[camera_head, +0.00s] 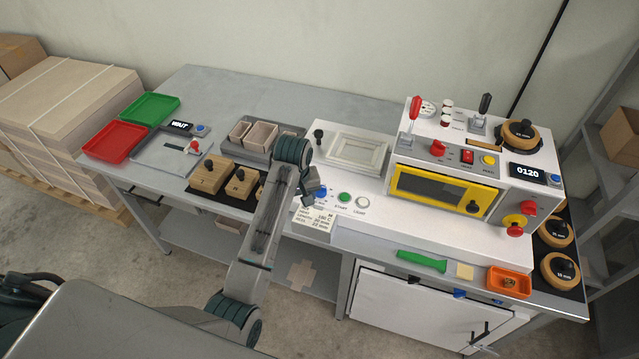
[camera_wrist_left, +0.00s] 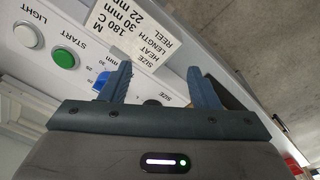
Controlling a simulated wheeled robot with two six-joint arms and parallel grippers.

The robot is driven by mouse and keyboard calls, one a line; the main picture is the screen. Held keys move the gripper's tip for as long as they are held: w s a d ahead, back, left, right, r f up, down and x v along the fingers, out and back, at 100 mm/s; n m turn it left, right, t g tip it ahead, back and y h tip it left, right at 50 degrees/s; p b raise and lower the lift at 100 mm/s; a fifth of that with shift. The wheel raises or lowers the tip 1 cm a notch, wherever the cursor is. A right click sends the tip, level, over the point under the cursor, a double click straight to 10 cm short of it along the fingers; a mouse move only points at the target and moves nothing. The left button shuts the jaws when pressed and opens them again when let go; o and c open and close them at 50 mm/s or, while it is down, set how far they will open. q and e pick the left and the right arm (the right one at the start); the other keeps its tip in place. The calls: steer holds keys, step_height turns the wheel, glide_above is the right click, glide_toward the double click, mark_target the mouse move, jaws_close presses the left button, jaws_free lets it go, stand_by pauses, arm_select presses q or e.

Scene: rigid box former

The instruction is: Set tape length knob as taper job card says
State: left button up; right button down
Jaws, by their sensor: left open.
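The job card (camera_head: 316,219) is a white label on the machine's front. In the left wrist view the card (camera_wrist_left: 135,25) appears upside down and reads size M, heat 180 C, length 30 mm, reel 22 mm. A blue knob (camera_head: 321,191) with a mm scale sits on the white panel, left of the green START button (camera_head: 344,197). In the left wrist view the blue knob (camera_wrist_left: 101,81) is partly hidden by one finger; its setting is unreadable. My left gripper (camera_head: 309,190) is open and empty over the panel near the knob. My right gripper is out of view.
The yellow-framed taper (camera_head: 441,190) with levers and a 0120 display stands right. Wooden blocks (camera_head: 208,175) and red (camera_head: 115,142) and green trays (camera_head: 151,108) are left.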

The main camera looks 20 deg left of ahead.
arm_select(q)
steer(key=w+d+r+n+g, duration=0.1)
steer(key=w+d+r+n, duration=0.15)
steer(key=w+r, duration=0.5)
steer(key=shift+m, duration=0.35)
steer(key=f+p, duration=0.1)
steer(key=f, duration=0.2)
steer(key=w+f+p, duration=0.1)
steer(key=f, duration=0.2)
steer(key=f+p, duration=0.1)
steer(key=f, duration=0.2)
steer(key=shift+w+d+f, duration=0.35)
steer(key=shift+f, duration=0.7)
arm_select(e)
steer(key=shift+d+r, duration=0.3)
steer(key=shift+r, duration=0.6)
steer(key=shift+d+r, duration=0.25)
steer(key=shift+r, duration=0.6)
arm_select(q)
steer(key=c, duration=1)
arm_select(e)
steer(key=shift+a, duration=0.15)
